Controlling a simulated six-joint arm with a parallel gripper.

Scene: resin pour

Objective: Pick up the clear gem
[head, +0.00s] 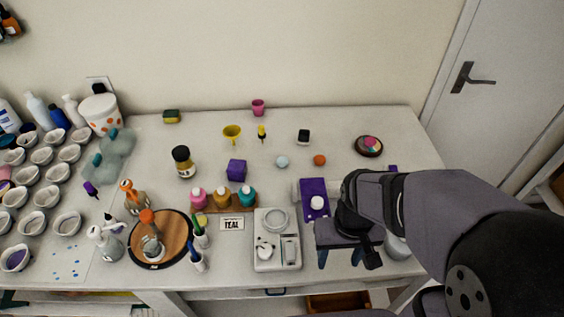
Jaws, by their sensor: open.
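I cannot clearly pick out the clear gem in the head view. A small whitish round thing (317,202) lies on a purple mat (314,186) right of centre; it is too small to tell what it is. A pale blue ball (282,161) sits further back, beside an orange ball (319,160). My gripper (346,260) is open near the table's front edge, just in front of the purple mat. Nothing shows between its fingers. My arm comes in from the right and hides the table behind it.
A white scale (277,262) stands left of my gripper. A wooden rack (224,205) with pink, amber and teal bottles and a "TEAL" card (232,223) are further left. A round wooden board (178,225) and several white cups fill the left.

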